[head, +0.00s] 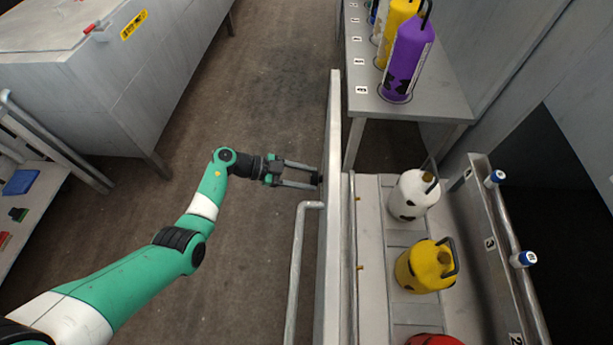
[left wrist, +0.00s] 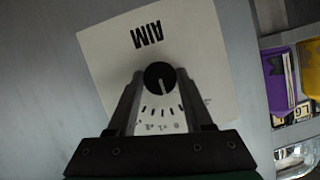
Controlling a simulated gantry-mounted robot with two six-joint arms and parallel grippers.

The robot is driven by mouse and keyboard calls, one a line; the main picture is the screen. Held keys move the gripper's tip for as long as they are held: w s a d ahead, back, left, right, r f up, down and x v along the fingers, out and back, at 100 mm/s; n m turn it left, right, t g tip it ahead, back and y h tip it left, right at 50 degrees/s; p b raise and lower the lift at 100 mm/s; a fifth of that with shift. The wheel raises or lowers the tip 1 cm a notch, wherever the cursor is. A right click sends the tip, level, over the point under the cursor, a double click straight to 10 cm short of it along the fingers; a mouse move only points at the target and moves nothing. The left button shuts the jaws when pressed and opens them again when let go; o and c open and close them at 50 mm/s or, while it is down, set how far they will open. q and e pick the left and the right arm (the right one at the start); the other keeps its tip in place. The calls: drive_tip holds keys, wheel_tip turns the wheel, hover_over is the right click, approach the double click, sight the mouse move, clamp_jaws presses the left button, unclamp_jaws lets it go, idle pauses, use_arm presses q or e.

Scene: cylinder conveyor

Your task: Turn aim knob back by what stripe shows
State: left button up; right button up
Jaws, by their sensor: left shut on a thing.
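The aim knob (left wrist: 160,76) is a round black dial with a pale pointer line, on a white plate (left wrist: 100,60) marked AIM, which appears upside down in the left wrist view. My left gripper (left wrist: 158,88) is shut on the knob, a finger on each side. My right gripper is not in view. I cannot make out the stripe.
Cylinders in white (head: 412,196), yellow (head: 425,266) and red (head: 434,340) stand on the conveyor right of the panel. A purple cylinder (head: 408,58) stands on the grey table (head: 430,105) behind. A bent rail (head: 297,260) runs just in front of my gripper.

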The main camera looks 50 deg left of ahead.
use_arm(q)
clamp_jaws()
drive_tip(key=shift+s+d+f+m+t+y+p, duration=0.1)
drive_tip(key=shift+m+t+y+p, duration=0.35)
drive_tip(key=shift+m+p, duration=0.5)
drive_tip(key=shift+m+t+y+p, duration=0.25)
drive_tip(key=shift+m+t+p, duration=0.4)
drive_tip(key=shift+m+p, duration=0.3)
drive_tip(key=o, duration=1)
unclamp_jaws()
